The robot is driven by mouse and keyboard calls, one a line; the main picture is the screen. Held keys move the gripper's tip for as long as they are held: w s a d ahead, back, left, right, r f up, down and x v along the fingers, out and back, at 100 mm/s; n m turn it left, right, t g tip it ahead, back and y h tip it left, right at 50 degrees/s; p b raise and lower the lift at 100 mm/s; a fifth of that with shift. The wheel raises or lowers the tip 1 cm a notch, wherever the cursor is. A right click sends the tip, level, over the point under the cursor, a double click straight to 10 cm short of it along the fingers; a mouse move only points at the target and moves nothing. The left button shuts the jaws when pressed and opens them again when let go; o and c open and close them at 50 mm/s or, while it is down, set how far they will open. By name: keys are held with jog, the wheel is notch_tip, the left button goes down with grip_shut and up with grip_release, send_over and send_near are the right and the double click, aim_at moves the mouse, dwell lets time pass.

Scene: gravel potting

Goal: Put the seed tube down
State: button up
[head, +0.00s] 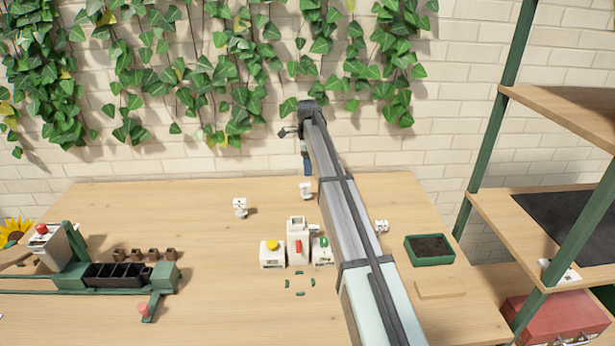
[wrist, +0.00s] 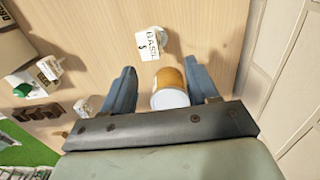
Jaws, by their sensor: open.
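The seed tube (wrist: 170,82), an orange-brown cylinder with a white end, shows in the wrist view between the two blue fingers of my gripper (wrist: 161,67). The fingers are open. A gap shows beside the left finger, and the right finger is close to the tube. I cannot tell whether the tube's far end rests on the table. A small white label reading BASIL (wrist: 149,44) stands just beyond the tube. In the head view my gripper (head: 307,165) is over the table's back edge by the wall, and the tube is not clearly visible there.
White dispensers with yellow (head: 272,254) and green (head: 322,252) buttons stand mid-table. A green tray (head: 430,250) is at right. A green-and-black fixture (head: 115,275) is at left. Other white labels (head: 240,207) stand nearby. The ivy-covered wall is close behind the table.

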jog(key=shift+r, duration=1.35)
